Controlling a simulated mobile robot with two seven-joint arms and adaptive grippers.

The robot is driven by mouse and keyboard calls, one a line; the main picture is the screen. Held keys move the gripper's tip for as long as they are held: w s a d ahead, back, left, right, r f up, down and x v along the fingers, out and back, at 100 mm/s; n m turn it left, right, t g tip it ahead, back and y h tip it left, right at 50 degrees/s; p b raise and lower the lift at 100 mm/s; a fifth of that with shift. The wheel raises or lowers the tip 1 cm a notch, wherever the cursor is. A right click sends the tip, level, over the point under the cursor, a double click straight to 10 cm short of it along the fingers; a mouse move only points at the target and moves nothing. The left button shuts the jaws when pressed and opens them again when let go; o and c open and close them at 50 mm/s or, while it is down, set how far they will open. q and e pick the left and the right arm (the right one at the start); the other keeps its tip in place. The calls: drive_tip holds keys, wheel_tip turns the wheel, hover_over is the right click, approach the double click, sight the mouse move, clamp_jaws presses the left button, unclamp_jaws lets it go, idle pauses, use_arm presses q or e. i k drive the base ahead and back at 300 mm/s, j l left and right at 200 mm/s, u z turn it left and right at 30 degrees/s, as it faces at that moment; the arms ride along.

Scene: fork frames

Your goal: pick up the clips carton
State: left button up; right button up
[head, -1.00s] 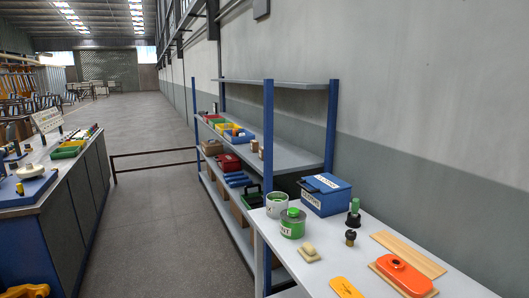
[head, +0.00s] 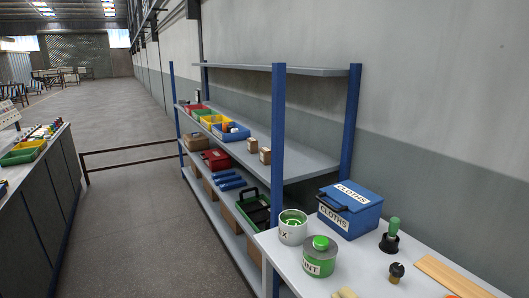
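No carton with a readable "clips" label shows in the head view. Two small brown cartons stand on the shelf unit's middle board, one a little farther back (head: 252,145) and one nearer (head: 265,155). Their markings are too small to read, so I cannot tell whether either is the clips carton. A larger brown carton (head: 196,143) sits on the board below, and more brown boxes are partly hidden on the lowest level. Neither of my grippers is in view.
The shelf unit (head: 320,71) has blue posts. Coloured bins (head: 232,132) and a red case (head: 216,159) sit on it. A white table in front holds a blue CLOTHS box (head: 350,210) and green-white tins (head: 319,258). Floor (head: 130,220) left of the shelves is clear.

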sight(266, 152)
drive_tip(key=i+j, duration=0.1)
drive_tip(key=z, duration=0.4)
drive_tip(key=i+j+z, duration=0.15)
drive_tip(key=z, duration=0.25)
drive_tip(key=i+j+z, duration=0.1)
drive_tip(key=j+z, duration=0.15)
drive_tip(key=z, duration=0.15)
drive_tip(key=j+z, duration=0.2)
drive_tip(key=z, duration=0.2)
drive_tip(key=j+z, duration=0.45)
drive_tip(key=j, duration=0.65)
drive_tip(key=j+z, duration=0.15)
drive_tip(key=j, duration=0.95)
